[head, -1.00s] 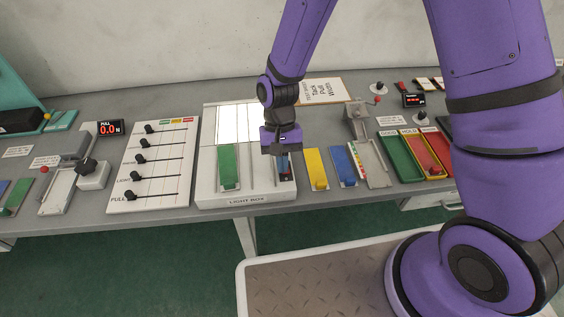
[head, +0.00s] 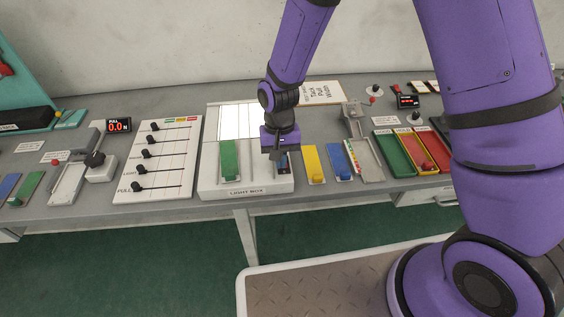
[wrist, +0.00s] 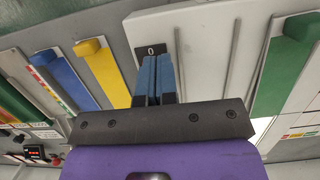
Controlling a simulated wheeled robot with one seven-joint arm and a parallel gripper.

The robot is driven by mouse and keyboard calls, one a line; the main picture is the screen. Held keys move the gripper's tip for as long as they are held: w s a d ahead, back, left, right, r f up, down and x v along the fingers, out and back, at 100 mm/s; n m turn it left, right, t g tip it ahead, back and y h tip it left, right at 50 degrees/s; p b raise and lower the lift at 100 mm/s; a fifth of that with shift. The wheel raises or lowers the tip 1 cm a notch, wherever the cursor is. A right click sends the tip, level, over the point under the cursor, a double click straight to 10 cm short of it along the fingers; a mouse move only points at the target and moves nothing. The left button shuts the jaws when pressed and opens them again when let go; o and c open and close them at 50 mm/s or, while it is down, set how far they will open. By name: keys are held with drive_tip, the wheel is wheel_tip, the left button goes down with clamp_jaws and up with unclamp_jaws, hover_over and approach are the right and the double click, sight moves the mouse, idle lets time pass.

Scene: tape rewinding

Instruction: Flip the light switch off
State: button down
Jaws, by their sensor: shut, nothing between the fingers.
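The light box (head: 212,184) stands on the bench in the head view, and its panel (head: 237,121) glows white. My gripper (head: 277,154) hangs over its right half, pointing down. The switch is mostly hidden behind my gripper there; a small dark and blue part shows beside it. In the wrist view, a black switch plate (wrist: 150,49) marked "0" shows just past my fingertips (wrist: 159,62). My blue-padded fingers are shut together with nothing between them, over the plate. I cannot tell whether they touch the switch. The rocker itself is hidden behind the fingers.
A green strip (head: 229,161) lies on the light box left of my gripper. A yellow strip (head: 314,162) and a blue strip (head: 341,161) lie to its right. A white slider board (head: 158,158) stands further left. Coloured trays (head: 394,152) are at right.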

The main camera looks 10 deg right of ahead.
drive_tip(key=shift+s+d+f+t, duration=0.1)
drive_tip(key=shift+s+f+t, duration=0.4)
drive_tip(key=shift+s, duration=0.1)
drive_tip(key=shift+w, duration=0.15)
drive_tip(key=shift+w+r, duration=0.3)
drive_tip(key=shift+w, duration=0.85)
drive_tip(key=shift+w+r, duration=0.1)
drive_tip(key=shift+r, duration=0.25)
wheel_tip(320, 180, up, 13)
drive_tip(key=shift+w+r, duration=0.2)
